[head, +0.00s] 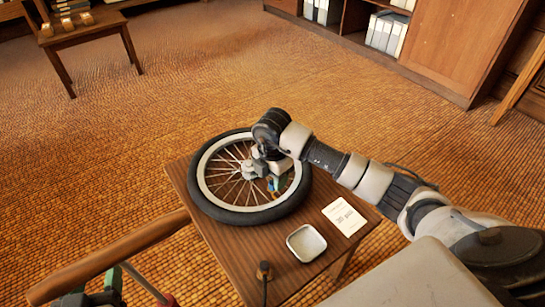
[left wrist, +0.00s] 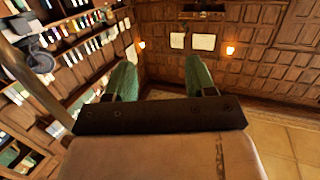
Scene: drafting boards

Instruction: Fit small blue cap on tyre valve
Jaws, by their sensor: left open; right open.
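A bicycle wheel with a black tyre (head: 236,217) and pale rim lies flat on a small wooden table. My right gripper (head: 275,187) is over the right part of the wheel, pointing down at the spokes near the rim, with its jaws open. A tiny blue spot (head: 270,184), which looks like the blue cap, shows right at its fingers. Whether it sits on the valve I cannot tell; the valve is hidden or too small. My left gripper (left wrist: 163,80) is open and empty in the left wrist view, its green fingers wide apart, facing the room's shelves and wall.
An empty white dish (head: 306,243) and a white printed card (head: 345,217) lie on the wooden table (head: 233,247) in front of the wheel. A black upright piece (head: 264,268) stands at the near edge.

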